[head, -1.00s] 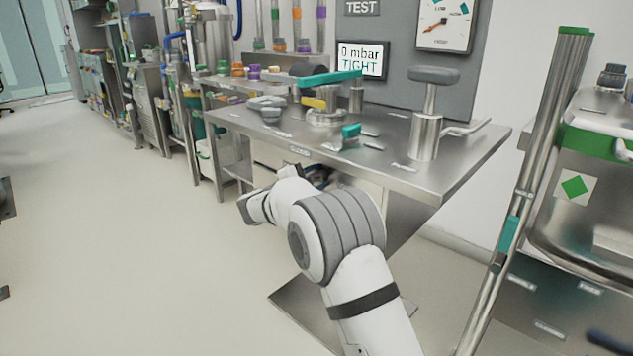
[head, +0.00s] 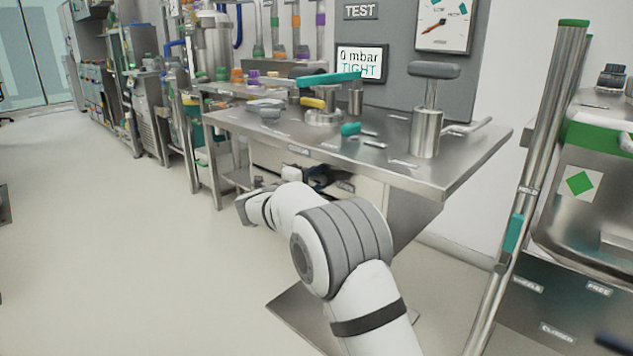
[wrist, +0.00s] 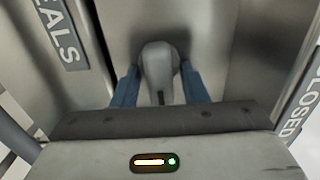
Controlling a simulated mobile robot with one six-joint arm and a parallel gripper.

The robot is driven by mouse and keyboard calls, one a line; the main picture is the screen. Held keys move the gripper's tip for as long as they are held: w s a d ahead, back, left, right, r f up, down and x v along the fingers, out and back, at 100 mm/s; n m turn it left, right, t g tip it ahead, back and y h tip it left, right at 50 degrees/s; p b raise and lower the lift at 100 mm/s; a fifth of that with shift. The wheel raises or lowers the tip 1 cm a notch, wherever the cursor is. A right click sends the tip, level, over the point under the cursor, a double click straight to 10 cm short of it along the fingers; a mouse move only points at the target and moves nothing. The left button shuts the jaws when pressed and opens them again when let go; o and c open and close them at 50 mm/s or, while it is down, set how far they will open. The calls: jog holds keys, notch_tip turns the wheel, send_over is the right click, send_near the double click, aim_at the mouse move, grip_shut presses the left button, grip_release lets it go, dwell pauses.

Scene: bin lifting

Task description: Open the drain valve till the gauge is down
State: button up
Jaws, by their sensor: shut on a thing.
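In the wrist view, my gripper (wrist: 160,78) has its blue fingers on both sides of a rounded grey handle (wrist: 158,62) and is shut on it. A label ending in "EALS" is at the left and a "CLOSED" label at the right. I cannot tell whether this handle is the drain valve. In the head view, my gripper is mostly hidden below the bench front, behind my arm. The dial gauge (head: 444,22) hangs on the grey panel, its top cut off; its reading is too small to tell.
The steel bench (head: 460,168) carries a teal lever (head: 330,79), a small teal knob (head: 350,129) and a grey T-handle on a post (head: 433,71). A display (head: 360,63) reads "0 mbar TIGHT". A steel rail post (head: 545,130) stands at right. The floor at left is clear.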

aim_at(314, 180)
jog(key=o, duration=0.6)
jog(key=p+v, duration=0.2)
jog(key=v, duration=0.4)
jog(key=shift+s+a, duration=0.25)
jog(key=shift+s+a+p, duration=0.3)
jog(key=shift+s, duration=0.15)
jog(key=shift+f, duration=0.1)
